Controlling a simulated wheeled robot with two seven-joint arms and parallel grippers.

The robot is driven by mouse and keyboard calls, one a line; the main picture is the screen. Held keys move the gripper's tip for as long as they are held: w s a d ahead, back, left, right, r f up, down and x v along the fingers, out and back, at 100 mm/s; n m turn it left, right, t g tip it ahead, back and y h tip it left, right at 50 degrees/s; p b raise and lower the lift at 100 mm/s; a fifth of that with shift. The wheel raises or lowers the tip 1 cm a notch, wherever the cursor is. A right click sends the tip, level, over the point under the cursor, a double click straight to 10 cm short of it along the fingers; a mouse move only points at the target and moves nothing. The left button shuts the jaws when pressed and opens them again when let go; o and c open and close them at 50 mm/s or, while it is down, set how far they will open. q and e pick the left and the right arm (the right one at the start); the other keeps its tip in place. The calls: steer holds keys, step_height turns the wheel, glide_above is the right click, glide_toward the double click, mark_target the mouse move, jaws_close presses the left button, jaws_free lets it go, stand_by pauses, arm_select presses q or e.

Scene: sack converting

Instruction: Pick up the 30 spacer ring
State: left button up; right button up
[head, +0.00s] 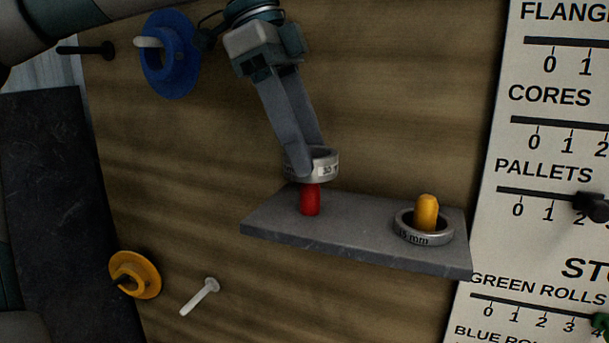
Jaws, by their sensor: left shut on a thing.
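The 30 spacer ring (325,166) is a grey metal ring with "30" printed on its side. It is at the top of a red peg (310,199), clear of the shelf, and the lower part of the peg shows bare beneath it. I cannot tell whether the peg tip is still inside the ring. My left gripper (308,165) comes down from above and is shut on the ring's wall at its left side. My right gripper is not in view.
The grey shelf (355,235) also bears a 15 mm ring (407,234) around a yellow peg (427,212). On the wooden board are a blue flanged piece (177,80), a yellow one (148,272) and a bare white peg (200,297). A tally board (545,150) stands at right.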

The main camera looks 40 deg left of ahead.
arm_select(q)
steer(key=shift+r+b, duration=0.4)
steer(key=shift+r, duration=1.9)
steer(key=shift+f, duration=0.1)
